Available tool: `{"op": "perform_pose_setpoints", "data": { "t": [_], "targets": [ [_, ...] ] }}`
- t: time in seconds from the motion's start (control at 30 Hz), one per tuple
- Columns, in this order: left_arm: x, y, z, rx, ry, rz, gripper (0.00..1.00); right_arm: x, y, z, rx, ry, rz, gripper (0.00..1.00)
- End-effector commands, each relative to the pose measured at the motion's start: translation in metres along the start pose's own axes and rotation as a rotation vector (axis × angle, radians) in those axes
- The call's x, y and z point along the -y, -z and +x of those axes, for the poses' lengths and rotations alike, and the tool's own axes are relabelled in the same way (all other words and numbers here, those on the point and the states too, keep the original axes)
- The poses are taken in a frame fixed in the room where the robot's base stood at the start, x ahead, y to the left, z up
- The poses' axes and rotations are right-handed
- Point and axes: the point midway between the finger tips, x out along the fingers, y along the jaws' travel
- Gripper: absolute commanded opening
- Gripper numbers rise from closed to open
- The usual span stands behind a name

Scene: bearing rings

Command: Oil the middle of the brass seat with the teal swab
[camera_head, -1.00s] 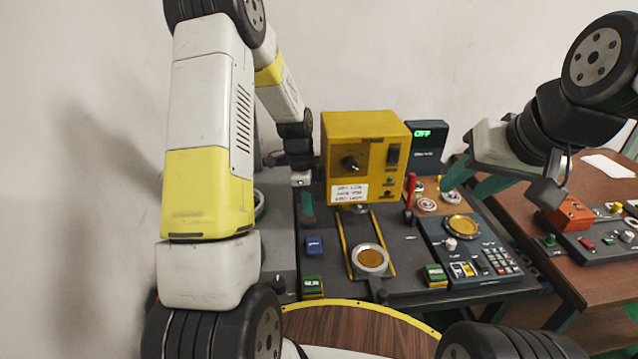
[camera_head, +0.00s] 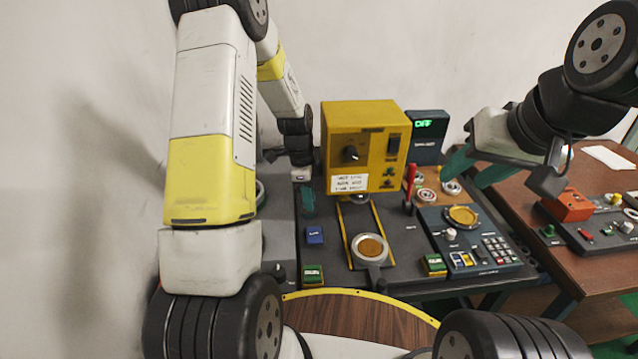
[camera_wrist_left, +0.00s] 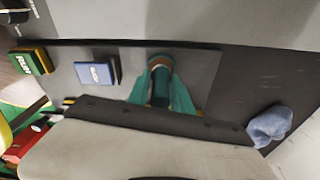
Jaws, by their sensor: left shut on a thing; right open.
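My left gripper (camera_head: 307,202) points down at the left part of the dark work board, left of the yellow machine. In the left wrist view its teal fingers (camera_wrist_left: 160,100) are shut on a dark teal upright piece with a brown ring at its top, which looks like the teal swab (camera_wrist_left: 160,68). The fingers hide much of it, and I cannot tell whether it touches the board. A round brass seat (camera_head: 371,247) in a silver ring lies between yellow rails before the machine, right of the gripper. My right gripper (camera_head: 462,168) is open and empty, above the right side.
The yellow machine (camera_head: 362,146) stands at the back. A blue block (camera_head: 315,235) and green blocks (camera_head: 313,274) (camera_head: 433,264) sit on the board. A red lever (camera_head: 410,184) and a keypad panel with another brass disc (camera_head: 462,216) are at right. A blue-grey cloth (camera_wrist_left: 270,125) shows in the wrist view.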

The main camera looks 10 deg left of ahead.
Motion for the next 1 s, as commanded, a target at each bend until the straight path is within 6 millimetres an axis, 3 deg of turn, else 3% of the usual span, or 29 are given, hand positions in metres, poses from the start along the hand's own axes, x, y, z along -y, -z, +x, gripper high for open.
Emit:
{"op": "perform_pose_setpoints", "data": {
  "t": [1.0],
  "targets": [
    [0.0003, -0.0013, 0.0096, 0.0, 0.001, 0.0, 0.0, 0.0, 0.0, 0.0, 0.0, 0.0, 0.0, 0.43]
  ]
}}
